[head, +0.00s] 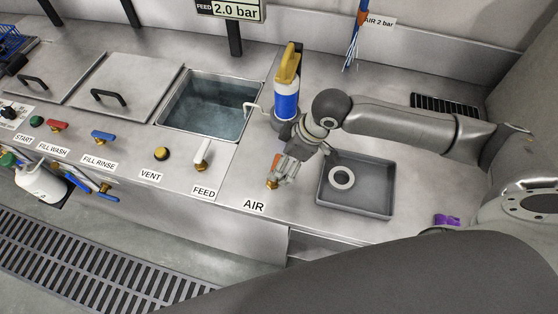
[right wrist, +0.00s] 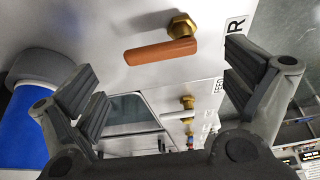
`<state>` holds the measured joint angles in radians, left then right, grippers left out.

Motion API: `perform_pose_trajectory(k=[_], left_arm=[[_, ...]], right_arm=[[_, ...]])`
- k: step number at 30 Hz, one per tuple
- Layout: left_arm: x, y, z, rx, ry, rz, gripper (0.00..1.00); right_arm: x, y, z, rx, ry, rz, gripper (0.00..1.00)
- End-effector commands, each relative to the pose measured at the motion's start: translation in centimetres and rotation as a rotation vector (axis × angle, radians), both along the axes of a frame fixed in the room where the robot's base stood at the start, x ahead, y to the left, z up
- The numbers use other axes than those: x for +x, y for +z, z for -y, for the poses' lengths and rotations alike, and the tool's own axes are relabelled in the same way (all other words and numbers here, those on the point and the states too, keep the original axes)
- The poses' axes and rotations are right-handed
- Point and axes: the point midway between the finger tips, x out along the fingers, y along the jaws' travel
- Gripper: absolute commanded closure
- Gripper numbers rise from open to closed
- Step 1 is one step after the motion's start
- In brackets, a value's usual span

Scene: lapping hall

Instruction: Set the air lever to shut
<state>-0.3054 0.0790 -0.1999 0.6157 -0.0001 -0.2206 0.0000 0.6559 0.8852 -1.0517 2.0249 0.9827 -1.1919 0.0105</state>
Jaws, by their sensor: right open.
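The air lever (head: 276,161) has an orange handle on a brass fitting, behind the AIR label (head: 254,206) on the steel counter. Its handle points from the fitting toward the back of the counter. In the right wrist view the orange handle (right wrist: 160,52) and brass nut (right wrist: 183,25) show clearly, with the handle lying between the spread fingers in the picture. My right gripper (head: 285,173) is open and empty, close beside the lever and partly covering it in the head view. Whether it touches is unclear. It also shows in the right wrist view (right wrist: 165,80). My left gripper is not in view.
A white feed lever (head: 202,152) stands to the left, by a water-filled basin (head: 207,105). A grey tray (head: 356,184) holding a pale ring (head: 341,178) lies to the right.

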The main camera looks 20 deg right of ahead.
Motion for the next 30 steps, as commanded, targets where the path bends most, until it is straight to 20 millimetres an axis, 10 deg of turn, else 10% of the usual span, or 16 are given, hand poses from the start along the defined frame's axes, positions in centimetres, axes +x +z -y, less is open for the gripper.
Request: perform_pose_trajectory(k=[18,30], left_arm=[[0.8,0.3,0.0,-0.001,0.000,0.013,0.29],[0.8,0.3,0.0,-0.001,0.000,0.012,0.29]], right_arm=[[0.7,-3.3,-1.1,0.000,0.002,0.001,0.04],[0.7,-3.3,-1.1,0.000,0.001,0.000,0.55]])
